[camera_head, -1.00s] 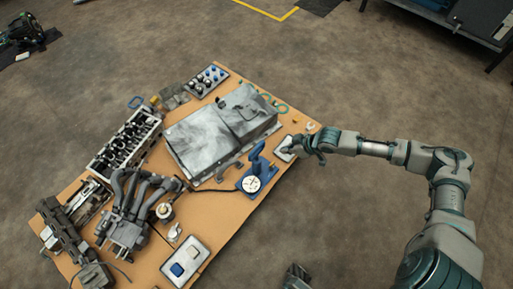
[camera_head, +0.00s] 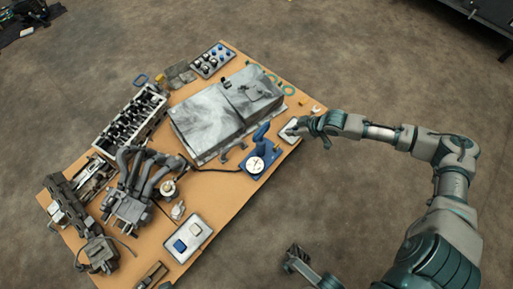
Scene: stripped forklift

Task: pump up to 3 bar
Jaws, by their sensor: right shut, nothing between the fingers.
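A blue hand pump (camera_head: 272,153) with a round white dial gauge (camera_head: 256,164) stands on the right part of the brown work board. Its blue handle (camera_head: 261,131) stands up behind the gauge. The dial is too small to read. A dark hose (camera_head: 212,170) runs left from the pump toward the grey pipe manifold (camera_head: 135,190). My right gripper (camera_head: 296,128) is shut and empty, over a small pale tray (camera_head: 291,137) at the board's right edge, to the right of the pump. I cannot tell whether it touches the tray.
A large grey metal box (camera_head: 225,110) lies behind the pump. An engine head (camera_head: 130,118) and other parts fill the left side. A tray with a blue and a white block (camera_head: 188,237) lies at the front. Bare board (camera_head: 225,205) shows before the pump.

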